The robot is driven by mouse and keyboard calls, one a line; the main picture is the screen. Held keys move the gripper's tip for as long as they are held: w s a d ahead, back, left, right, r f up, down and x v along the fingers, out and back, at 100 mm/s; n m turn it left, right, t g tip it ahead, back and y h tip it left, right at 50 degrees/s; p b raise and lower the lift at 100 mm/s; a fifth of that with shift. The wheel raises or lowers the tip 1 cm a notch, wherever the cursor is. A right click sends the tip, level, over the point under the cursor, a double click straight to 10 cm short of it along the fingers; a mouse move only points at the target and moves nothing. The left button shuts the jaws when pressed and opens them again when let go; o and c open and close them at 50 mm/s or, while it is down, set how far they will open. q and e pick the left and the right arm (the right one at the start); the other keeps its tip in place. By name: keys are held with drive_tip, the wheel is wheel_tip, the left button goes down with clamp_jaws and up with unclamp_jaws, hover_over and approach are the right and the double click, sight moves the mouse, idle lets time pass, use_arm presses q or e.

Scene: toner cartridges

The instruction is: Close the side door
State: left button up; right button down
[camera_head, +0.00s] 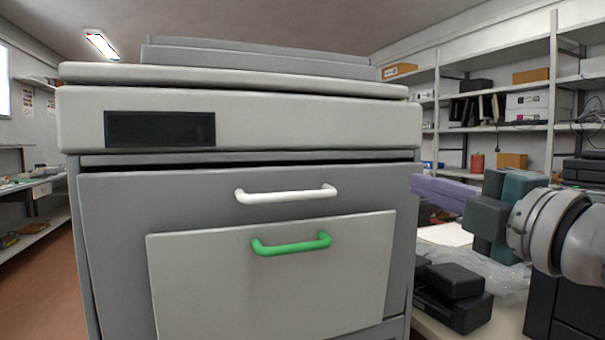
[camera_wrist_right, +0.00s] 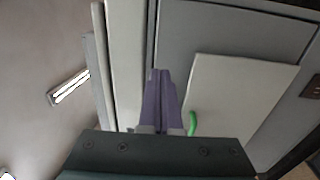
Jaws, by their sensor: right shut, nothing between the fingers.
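A large grey printer (camera_head: 82,115) fills the middle of the head view. Its grey front panel (camera_head: 115,230) has a white handle (camera_head: 285,194), with a dark gap along the panel's top edge. A smaller light-grey door (camera_head: 200,290) with a green handle (camera_head: 291,244) sits on that panel; it also shows in the right wrist view (camera_wrist_right: 235,95). I cannot tell which is the side door. My right gripper (camera_head: 419,187) has purple fingers, shut and empty, beside the printer's right edge. In the wrist view its fingers (camera_wrist_right: 160,75) point at the printer. My left gripper is out of view.
A table (camera_head: 440,328) right of the printer holds black boxes (camera_head: 455,295) and clear plastic wrap (camera_head: 490,268) below my right arm. Shelves (camera_head: 550,130) stand behind it. Open floor (camera_head: 45,275) lies to the left.

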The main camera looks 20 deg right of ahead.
sight(381, 174)
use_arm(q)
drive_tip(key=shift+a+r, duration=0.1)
use_arm(e)
drive_tip(key=w, duration=0.7)
drive_tip(key=shift+a+r, duration=0.15)
drive_tip(key=shift+r, duration=0.2)
drive_tip(key=w+p, duration=0.1)
drive_tip(key=p, duration=0.1)
drive_tip(key=w+r+g+p, duration=0.1)
drive_tip(key=w+p, duration=0.1)
drive_tip(key=shift+w, duration=0.1)
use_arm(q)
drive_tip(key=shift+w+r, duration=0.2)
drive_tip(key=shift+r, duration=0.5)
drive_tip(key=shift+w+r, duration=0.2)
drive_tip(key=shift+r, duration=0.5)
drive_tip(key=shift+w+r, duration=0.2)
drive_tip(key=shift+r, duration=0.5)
use_arm(e)
drive_tip(key=shift+f+g, duration=0.4)
drive_tip(key=shift+f, duration=0.15)
